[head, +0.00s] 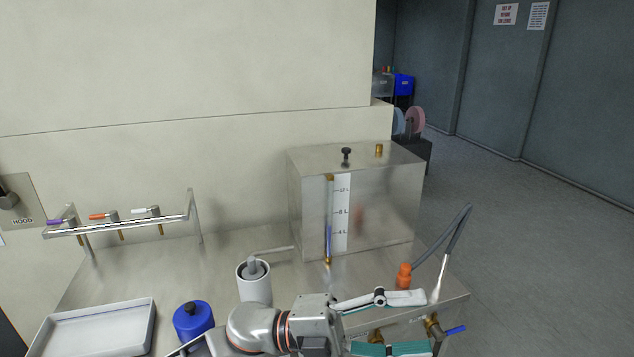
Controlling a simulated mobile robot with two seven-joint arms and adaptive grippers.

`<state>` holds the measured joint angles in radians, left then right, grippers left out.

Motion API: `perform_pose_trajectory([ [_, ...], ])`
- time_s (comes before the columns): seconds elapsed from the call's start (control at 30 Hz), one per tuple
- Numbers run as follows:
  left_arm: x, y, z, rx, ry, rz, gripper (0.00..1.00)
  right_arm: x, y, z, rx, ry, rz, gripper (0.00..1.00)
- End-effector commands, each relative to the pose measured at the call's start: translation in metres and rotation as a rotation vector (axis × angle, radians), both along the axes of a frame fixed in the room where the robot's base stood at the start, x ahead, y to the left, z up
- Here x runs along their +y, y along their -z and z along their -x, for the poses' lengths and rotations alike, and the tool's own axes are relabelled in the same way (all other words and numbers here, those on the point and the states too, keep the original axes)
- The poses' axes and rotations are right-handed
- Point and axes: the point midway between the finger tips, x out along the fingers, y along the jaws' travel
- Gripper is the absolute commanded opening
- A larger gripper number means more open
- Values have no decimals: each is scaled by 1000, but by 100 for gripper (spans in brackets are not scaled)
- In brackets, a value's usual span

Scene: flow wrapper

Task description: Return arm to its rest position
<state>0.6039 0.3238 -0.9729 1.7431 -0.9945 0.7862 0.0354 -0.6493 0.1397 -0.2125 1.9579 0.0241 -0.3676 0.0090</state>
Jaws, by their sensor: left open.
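My left gripper (427,322) reaches in at the bottom centre and points right, over the front right part of the metal bench. Its two fingers are spread wide apart, with teal showing on the lower one. I see nothing held between them. An orange-topped part (404,275) stands just behind the upper finger. My left arm's wrist covers part of the bench front. My right gripper is not in view.
A metal tank (390,200) with a level gauge stands behind the gripper. A white cylinder (255,285), a blue-capped container (193,318) and a white tray (100,325) are to the left. A valve rail (120,228) runs along the wall. Open floor (540,270) lies right.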

Motion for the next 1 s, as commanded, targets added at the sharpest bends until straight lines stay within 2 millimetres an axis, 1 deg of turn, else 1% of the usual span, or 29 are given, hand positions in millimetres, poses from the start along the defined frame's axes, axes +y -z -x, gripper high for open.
perform_pose_trajectory([
  [0.03, 5, 0, -9, 80, -64, 57, 56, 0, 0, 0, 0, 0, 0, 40],
  [0.1, 16, 2, -25, 184, -157, 126, 56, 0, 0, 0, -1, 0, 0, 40],
  [0.17, 29, 9, -41, 276, -242, 176, 56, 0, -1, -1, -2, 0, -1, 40],
  [0.2, 39, 16, -51, 338, -299, 204, 56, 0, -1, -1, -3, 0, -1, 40],
  [0.27, 56, 30, -65, 435, -386, 241, 56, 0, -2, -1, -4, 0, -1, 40],
  [0.3, 69, 42, -74, 500, -446, 263, 56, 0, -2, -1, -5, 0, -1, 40],
  [0.37, 90, 65, -85, 599, -536, 287, 56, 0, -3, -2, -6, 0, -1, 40],
  [0.4, 105, 82, -91, 667, -597, 298, 56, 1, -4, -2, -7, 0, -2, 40],
  [0.47, 127, 110, -96, 769, -687, 311, 56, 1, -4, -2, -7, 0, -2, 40],
  [0.5, 144, 132, -97, 837, -747, 314, 56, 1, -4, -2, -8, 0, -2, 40],
  [0.53, 156, 149, -97, 888, -794, 315, 56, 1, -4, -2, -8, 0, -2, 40],
  [0.57, 169, 166, -95, 939, -838, 314, 56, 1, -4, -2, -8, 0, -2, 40],
  [0.6, 185, 188, -91, 1004, -893, 310, 56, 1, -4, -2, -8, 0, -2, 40],
  [0.67, 208, 221, -81, 1099, -974, 300, 56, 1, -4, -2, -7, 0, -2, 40],
  [0.7, 223, 243, -73, 1158, -1024, 290, 56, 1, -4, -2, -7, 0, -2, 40],
  [0.77, 245, 274, -56, 1246, -1096, 273, 56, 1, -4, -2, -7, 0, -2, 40],
  [0.8, 258, 295, -44, 1303, -1144, 258, 56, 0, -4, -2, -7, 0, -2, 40],
  [0.87, 277, 322, -23, 1382, -1205, 236, 56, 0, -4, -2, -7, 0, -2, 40],
  [0.9, 289, 338, -10, 1428, -1243, 220, 56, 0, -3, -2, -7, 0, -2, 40],
  [1.0, 312, 369, 21, 1524, -1318, 184, 56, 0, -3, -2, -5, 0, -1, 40],
])
